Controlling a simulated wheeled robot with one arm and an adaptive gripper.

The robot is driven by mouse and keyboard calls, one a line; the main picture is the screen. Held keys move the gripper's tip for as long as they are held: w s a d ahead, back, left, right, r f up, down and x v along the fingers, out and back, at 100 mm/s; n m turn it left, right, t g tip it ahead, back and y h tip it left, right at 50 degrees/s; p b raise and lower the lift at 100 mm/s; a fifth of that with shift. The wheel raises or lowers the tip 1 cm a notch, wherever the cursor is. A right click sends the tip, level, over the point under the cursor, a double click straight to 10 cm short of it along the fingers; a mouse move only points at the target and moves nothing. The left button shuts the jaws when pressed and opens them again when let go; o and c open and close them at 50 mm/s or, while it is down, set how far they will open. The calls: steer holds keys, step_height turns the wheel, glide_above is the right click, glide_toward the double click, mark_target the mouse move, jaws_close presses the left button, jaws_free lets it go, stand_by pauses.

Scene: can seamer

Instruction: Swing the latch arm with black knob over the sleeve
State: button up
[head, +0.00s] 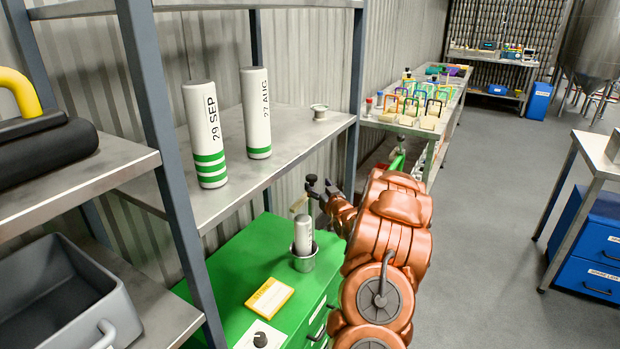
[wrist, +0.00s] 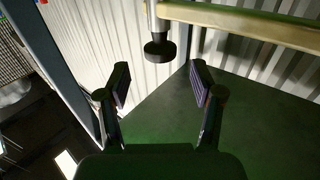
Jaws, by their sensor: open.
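The latch arm (wrist: 250,24) is a pale tan bar across the top right of the wrist view. The black knob (wrist: 159,50) hangs from a metal rod at the bar's left end. My gripper (wrist: 160,82) is open and empty, its two dark fingers apart, with the knob showing just beyond the gap between them; no contact is visible. In the head view my gripper (head: 322,188) is by the latch post, above the green cabinet. The metal sleeve (head: 304,263) stands on the cabinet with a white can (head: 303,234) upright in it. The bar's end is small there and partly confused with my fingers.
The green cabinet (head: 235,262) carries a yellow card (head: 270,298) and a white panel with a black knob (head: 260,340). A shelf (head: 235,180) with two tall white cylinders (head: 205,135) stands to the left. Open floor (head: 485,230) lies to the right.

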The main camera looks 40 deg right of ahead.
mark_target(314, 180)
steer(key=shift+p+x, duration=0.75)
steer(key=shift+x, duration=2.35)
jaws_close()
steer(key=shift+r, duration=0.1)
